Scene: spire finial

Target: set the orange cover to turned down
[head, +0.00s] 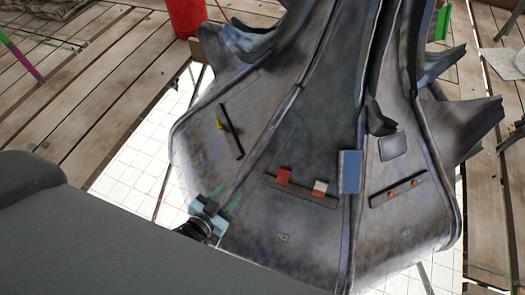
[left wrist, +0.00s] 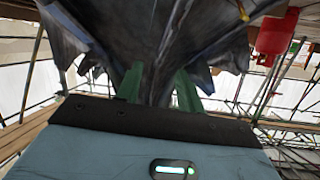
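A dark strip (head: 300,191) on the middle panel of the grey finial (head: 325,120) carries an orange-red flap (head: 283,175) at its left. Beside it is a small piece (head: 319,187), pale on top and red below. The orange-red flap looks like the orange cover; whether it is up or down is hard to tell. My left gripper (head: 228,197) is at the finial's lower left, apart from the strip. In the left wrist view its green fingers (left wrist: 158,88) are spread with nothing between them; the covers do not show there.
The right panel has a bar with two orange knobs (head: 392,195); the left panel has a black bar (head: 232,132) with a yellow piece (head: 219,124). Curved fins (head: 462,112) jut out at right. A red container (head: 185,17) stands behind.

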